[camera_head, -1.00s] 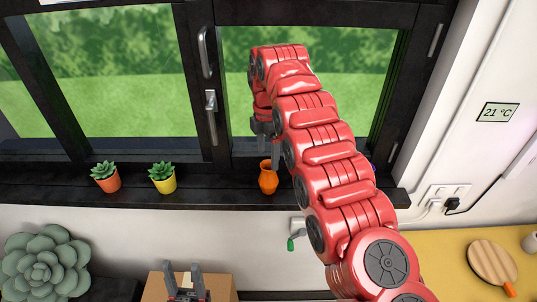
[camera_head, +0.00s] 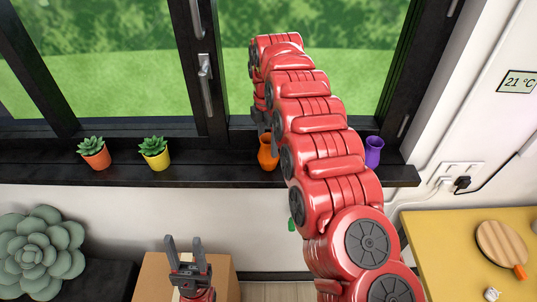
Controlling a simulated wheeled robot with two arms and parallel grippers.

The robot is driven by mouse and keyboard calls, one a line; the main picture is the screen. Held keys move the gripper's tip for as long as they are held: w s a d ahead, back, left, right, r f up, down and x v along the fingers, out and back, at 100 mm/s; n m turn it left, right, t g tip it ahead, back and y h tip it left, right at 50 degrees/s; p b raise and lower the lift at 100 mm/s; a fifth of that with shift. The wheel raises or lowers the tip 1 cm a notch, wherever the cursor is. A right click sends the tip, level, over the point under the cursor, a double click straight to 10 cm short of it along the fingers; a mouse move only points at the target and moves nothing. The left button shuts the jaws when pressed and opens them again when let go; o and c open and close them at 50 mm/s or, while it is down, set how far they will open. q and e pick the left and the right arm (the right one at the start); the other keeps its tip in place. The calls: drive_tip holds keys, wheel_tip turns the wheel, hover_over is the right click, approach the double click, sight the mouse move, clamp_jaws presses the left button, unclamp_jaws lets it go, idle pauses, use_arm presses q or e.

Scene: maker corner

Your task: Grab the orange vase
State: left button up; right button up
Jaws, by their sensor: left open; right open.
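The orange vase (camera_head: 267,157) stands on the dark window sill, below the right window pane. My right arm reaches in from the lower right and bends down over it. My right gripper (camera_head: 265,128) is at the top of the vase, mostly hidden behind my red arm. It is open, but whether its fingers are around or beside the vase's neck cannot be told. My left gripper (camera_head: 184,245) is open and empty, low in the view in front of a cardboard box, with its fingers pointing up.
A purple vase (camera_head: 373,151) stands on the sill (camera_head: 210,172), right of my arm. Two potted succulents, orange (camera_head: 96,157) and yellow (camera_head: 157,160), stand to the left. A cardboard box (camera_head: 150,275) is below. A yellow table (camera_head: 440,250) is at right.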

sight(268, 158)
wheel_tip(268, 158, down, 2)
drive_tip(key=shift+s+d, duration=0.1)
drive_tip(key=shift+w+f, duration=0.25)
drive_tip(key=shift+f, duration=0.2)
drive_tip(key=shift+f+b, duration=0.35)
drive_tip(key=shift+b, duration=0.1)
wheel_tip(268, 158, down, 4)
drive_tip(key=p, duration=0.2)
drive_tip(key=shift+r+p, duration=0.1)
drive_tip(key=shift+p, duration=0.25)
drive_tip(key=shift+w, duration=0.1)
drive_tip(key=c, duration=1.1)
